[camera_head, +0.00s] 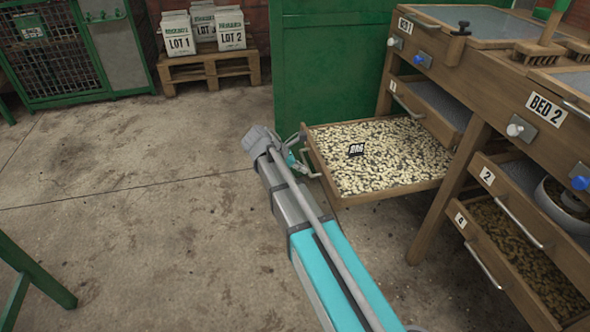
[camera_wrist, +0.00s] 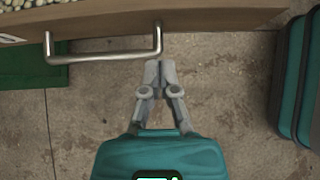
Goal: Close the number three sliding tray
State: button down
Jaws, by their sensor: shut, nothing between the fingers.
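The open sliding tray (camera_head: 395,190) sticks far out below the tray labelled 1, full of pale beans. Its number does not show in the head view. Its wooden front (camera_wrist: 200,20) crosses the top of the wrist view, with a metal bar handle (camera_wrist: 100,57) on it. My gripper (camera_wrist: 160,64) is shut and empty, its fingertips close to the right end of the handle. I cannot tell whether they touch it. In the head view my arm mostly hides the gripper beside the tray's left front.
Tray 1 (camera_head: 427,116), tray 2 (camera_head: 530,225) and tray 4 (camera_head: 500,275) sit in the wooden bench at right. A green panel (camera_head: 325,60) stands behind the open tray. A pallet (camera_head: 208,70) with lot bags is at the back.

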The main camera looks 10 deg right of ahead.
aim_at(322, 171)
jog(key=shift+d+f, duration=0.45)
jog(key=shift+w+d+r, duration=0.1)
jog(key=shift+w+d, duration=0.05)
jog(key=shift+d, duration=0.75)
jog(key=shift+w+d+r, duration=0.1)
jog(key=shift+w+d, duration=0.05)
jog(key=shift+d, duration=0.75)
jog(key=shift+d, duration=0.1)
